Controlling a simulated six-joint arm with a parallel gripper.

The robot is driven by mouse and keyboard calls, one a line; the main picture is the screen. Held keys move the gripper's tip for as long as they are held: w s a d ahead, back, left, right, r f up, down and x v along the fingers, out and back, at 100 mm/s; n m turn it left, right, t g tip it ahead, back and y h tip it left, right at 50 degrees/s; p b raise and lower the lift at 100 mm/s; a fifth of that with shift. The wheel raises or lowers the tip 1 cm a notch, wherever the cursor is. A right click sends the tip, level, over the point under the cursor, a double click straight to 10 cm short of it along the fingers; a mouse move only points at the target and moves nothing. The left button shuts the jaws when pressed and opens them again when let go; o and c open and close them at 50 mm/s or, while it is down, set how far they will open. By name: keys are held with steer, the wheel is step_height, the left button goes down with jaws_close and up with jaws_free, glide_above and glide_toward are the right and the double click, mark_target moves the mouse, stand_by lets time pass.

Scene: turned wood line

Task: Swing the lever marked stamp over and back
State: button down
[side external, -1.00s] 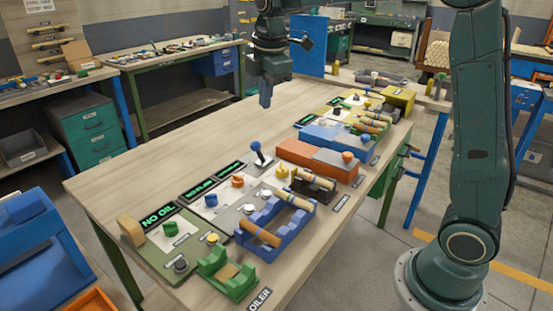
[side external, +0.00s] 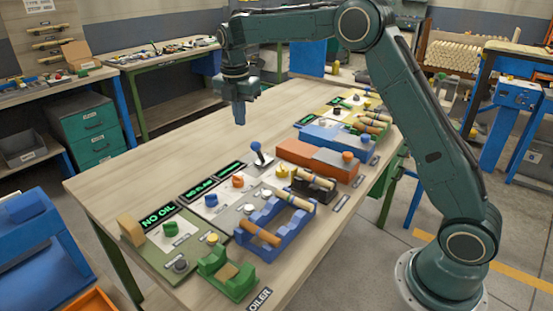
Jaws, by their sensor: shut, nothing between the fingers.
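A lever with a blue ball knob (side external: 255,146) stands on a pale panel near the middle of the bench, its stem tilted up and to the left. Its label is too small to read, so I cannot tell whether it is the one marked stamp. My gripper (side external: 240,120) points down with its fingers shut and empty. It hangs above the bench, above and a little left of the blue knob in the picture, apart from it.
Dark displays with green text (side external: 160,215) line the panels' back edge. The bench top (side external: 150,160) behind the panels is clear.

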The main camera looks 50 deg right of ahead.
stand_by(0.3)
glide_above(258, 152)
steer(key=a, duration=0.4)
step_height(258, 152, down, 10)
steer(key=shift+d+f, duration=0.25)
steer(key=shift+s, duration=0.1)
